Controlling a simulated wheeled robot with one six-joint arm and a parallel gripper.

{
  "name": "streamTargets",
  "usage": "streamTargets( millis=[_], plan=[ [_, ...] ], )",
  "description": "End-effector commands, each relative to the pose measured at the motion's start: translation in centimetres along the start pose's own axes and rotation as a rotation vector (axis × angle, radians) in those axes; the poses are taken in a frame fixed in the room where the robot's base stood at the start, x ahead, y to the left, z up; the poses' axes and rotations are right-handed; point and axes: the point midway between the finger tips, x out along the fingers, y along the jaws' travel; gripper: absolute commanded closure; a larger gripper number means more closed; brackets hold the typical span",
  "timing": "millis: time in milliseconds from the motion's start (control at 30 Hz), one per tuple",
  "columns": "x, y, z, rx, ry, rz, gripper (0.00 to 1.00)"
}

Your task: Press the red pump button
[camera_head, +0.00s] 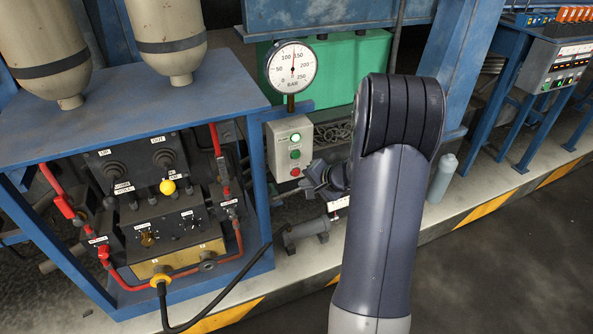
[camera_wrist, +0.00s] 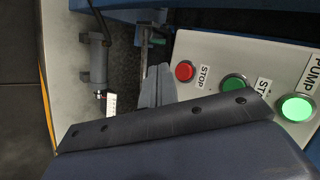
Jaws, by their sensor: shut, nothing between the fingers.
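The red button (camera_wrist: 185,71), beside a STOP label, is on a grey pump control box (camera_wrist: 228,48) in the wrist view. In the head view the red button (camera_head: 295,171) is the lowest on the box (camera_head: 275,150), below a green button (camera_head: 294,154) and a lit green lamp (camera_head: 295,137). My gripper (camera_wrist: 159,72) is shut and empty, its tips just left of the red button in the wrist view. In the head view my gripper (camera_head: 308,182) is close to the box's lower right. I cannot tell whether it touches anything.
A round pressure gauge (camera_head: 291,67) stands above the box. A blue frame (camera_head: 258,180) with valves and red pipes stands to the left. A grey cylinder (camera_head: 305,232) lies below the box. Open dark floor (camera_head: 500,260) lies at the lower right.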

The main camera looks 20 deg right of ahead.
Motion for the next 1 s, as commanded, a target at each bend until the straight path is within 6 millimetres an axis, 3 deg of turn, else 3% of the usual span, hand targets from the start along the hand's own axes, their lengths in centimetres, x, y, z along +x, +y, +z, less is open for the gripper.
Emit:
streamTargets(
  millis=[233, 1000],
  plan=[
    [1.22, -0.75, -0.78, -0.002, 0.0, 0.001, 1.0],
    [1.28, -0.83, -0.85, -0.001, 0.0, 0.0, 1.0]
  ],
)
